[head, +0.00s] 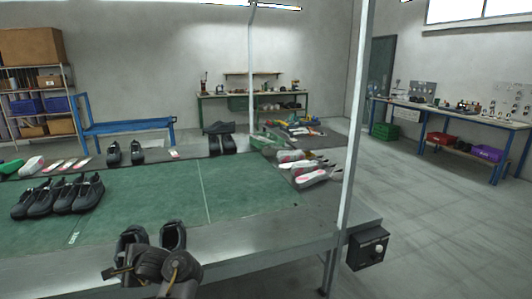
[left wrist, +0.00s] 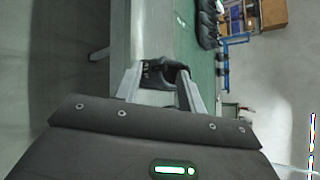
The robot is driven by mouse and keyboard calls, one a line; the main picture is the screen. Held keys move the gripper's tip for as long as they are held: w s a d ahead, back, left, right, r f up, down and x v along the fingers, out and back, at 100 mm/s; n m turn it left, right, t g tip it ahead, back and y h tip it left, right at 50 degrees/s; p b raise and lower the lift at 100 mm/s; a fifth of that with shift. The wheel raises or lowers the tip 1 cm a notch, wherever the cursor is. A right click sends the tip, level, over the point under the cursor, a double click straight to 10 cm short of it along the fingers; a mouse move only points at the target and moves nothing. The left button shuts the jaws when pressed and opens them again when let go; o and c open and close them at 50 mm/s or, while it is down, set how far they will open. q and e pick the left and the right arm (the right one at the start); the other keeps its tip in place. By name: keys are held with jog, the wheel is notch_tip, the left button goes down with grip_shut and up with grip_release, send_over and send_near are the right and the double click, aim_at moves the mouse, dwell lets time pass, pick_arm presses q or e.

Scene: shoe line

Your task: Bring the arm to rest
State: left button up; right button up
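My left gripper (head: 150,262) shows at the bottom of the head view, at the front edge of the green-topped table (head: 150,215). In the left wrist view its two fingers (left wrist: 161,80) stand apart. Dark shoes show beyond and between the fingertips there; I cannot tell whether they touch. In the head view a black shoe (head: 131,238) and another black shoe (head: 173,235) stand at the table's front edge, just beyond the gripper, partly hidden by it. My right gripper is not in view.
A row of black shoes (head: 60,196) stands on the table's left part. Pale shoe forms (head: 310,172) lie at its right end. A metal post (head: 352,130) rises at the right, with a control box (head: 368,248) near it. The table's middle is clear.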

pick_arm(q)
jog(key=w+d+n+t, duration=0.2)
jog(key=w+n+t, duration=0.1)
jog(key=w+n, duration=0.35)
jog(key=w+d+f+n+t+h, duration=0.1)
jog(key=d+f+n+t+h, duration=0.3)
jog(key=f, duration=0.9)
jog(key=s+d+f+g+h, duration=0.15)
jog(key=s+f, duration=0.25)
jog(key=f, duration=0.4)
jog(key=s+d+f+g+h, duration=0.1)
jog(key=s+d+f, duration=0.25)
jog(key=f, duration=0.35)
jog(key=s+d+f+g+h, duration=0.1)
jog(key=s+d+f+h, duration=0.1)
jog(key=s+f, duration=0.45)
jog(key=s+d+f+g+h, duration=0.3)
jog(key=s+f+g, duration=0.1)
jog(key=s+f, duration=1.4)
jog(key=s+f+g, duration=0.2)
jog(key=s, duration=1.4)
jog(key=s+a+f+g, duration=0.1)
jog(key=s+f+g, duration=0.1)
jog(key=s, duration=1.4)
jog(key=shift+f, duration=0.35)
